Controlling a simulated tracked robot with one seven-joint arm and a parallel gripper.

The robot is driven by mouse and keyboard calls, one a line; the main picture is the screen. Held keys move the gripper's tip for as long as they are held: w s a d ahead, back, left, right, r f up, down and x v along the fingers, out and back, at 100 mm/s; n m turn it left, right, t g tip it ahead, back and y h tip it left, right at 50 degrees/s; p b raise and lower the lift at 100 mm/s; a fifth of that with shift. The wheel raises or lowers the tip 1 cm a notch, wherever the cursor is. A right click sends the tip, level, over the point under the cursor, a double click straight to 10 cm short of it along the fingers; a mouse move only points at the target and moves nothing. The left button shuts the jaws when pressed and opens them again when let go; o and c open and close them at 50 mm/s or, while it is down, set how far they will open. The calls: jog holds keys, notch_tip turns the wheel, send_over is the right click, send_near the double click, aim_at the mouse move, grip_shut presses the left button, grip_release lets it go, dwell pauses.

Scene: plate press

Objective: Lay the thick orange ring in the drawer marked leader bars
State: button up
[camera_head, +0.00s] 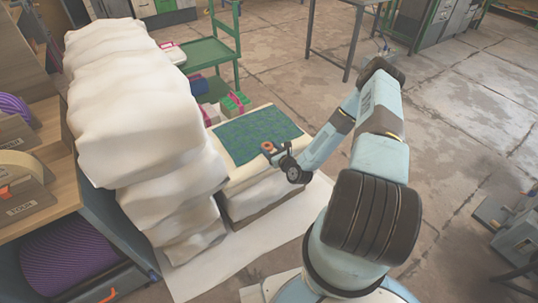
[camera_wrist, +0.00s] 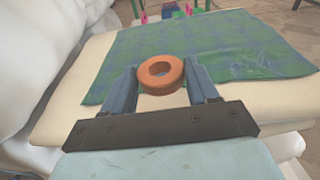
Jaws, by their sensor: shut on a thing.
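The thick orange ring (camera_wrist: 143,75) is between the fingertips of my gripper (camera_wrist: 160,88) in the wrist view. My gripper is shut on it, with one blue-grey finger at each side. In the head view the ring (camera_head: 267,147) shows small at the end of my arm, in front of the green cloth on a padded stack. I cannot tell its height above the cloth. A dark drawer (camera_head: 85,268) with an orange handle shows at the lower left, with purple ribbed material in it. No label reading leader bars can be read.
A tall stack of white wrapped bundles (camera_head: 135,110) stands between the wooden shelf unit (camera_head: 60,150) and my arm. The green cloth (camera_head: 245,135) lies on the padded stack. A green trolley (camera_head: 215,50) stands behind. Concrete floor at the right is mostly clear.

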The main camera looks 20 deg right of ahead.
jog(key=shift+w+d+f, duration=0.2)
jog(key=shift+w+f, duration=0.15)
jog(key=shift+f, duration=0.15)
jog(key=shift+w+d+f, duration=0.15)
jog(key=shift+w+f, duration=0.2)
jog(key=shift+f, duration=1.55)
jog(key=shift+s+f, duration=0.1)
jog(key=o, duration=1.1)
jog(key=shift+f, duration=0.1)
jog(key=shift+a, duration=0.1)
jog(key=shift+s, duration=0.1)
jog(key=shift+a, duration=0.1)
jog(key=v, duration=1.2)
jog(key=shift+d+r, duration=0.2)
jog(key=shift+r, duration=0.05)
